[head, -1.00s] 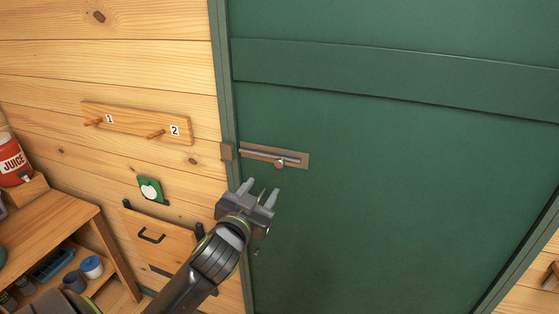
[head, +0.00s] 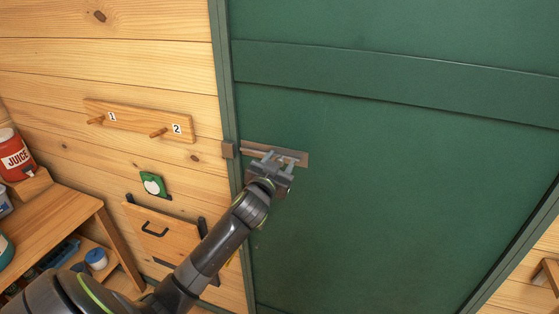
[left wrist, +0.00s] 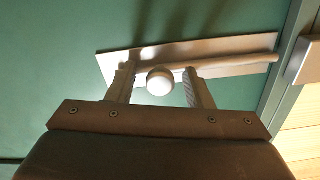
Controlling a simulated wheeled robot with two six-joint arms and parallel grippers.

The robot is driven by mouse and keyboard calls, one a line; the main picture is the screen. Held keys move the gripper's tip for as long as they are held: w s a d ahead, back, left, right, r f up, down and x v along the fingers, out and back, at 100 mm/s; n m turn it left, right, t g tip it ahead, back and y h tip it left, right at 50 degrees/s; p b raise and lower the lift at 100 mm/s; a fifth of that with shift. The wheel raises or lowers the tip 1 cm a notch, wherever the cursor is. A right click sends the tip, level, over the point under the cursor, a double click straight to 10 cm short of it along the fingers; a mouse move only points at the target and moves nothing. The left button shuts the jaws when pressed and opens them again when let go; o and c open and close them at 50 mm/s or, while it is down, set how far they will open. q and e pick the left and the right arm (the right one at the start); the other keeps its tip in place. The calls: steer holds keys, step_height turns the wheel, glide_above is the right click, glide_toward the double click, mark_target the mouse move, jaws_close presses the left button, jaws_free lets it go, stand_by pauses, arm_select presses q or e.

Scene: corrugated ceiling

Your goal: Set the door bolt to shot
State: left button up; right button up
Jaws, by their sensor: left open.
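The door bolt is a metal rod on a flat plate (head: 296,157) on the green door (head: 400,190). In the left wrist view the rod (left wrist: 235,61) runs right along the plate, its tip short of the metal keeper (left wrist: 306,60) on the frame. The keeper also shows in the head view (head: 228,149). A round knob (left wrist: 160,81) sticks out from the rod. My left gripper (head: 277,160) is open, with one finger on each side of the knob (left wrist: 160,90); whether either finger touches it I cannot tell. My right gripper is not in view.
A peg rail (head: 140,119) with two numbered pegs is on the wooden wall left of the door. Below it are a green panel with a white disc (head: 152,184) and a small hatch with a black handle (head: 160,225). Shelves with a red juice container (head: 14,157) stand at far left.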

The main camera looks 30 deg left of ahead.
arm_select(q)
steer(key=shift+c, duration=0.5)
jaws_close()
steer(key=a, duration=0.3)
steer(key=shift+s+a, duration=0.25)
steer(key=shift+s, duration=0.1)
steer(key=shift+c, duration=1.7)
jaws_free()
steer(key=o, duration=0.4)
steer(key=shift+s+a, duration=0.15)
steer(key=shift+a, duration=0.1)
steer(key=shift+o, duration=0.2)
steer(key=shift+d, duration=0.15)
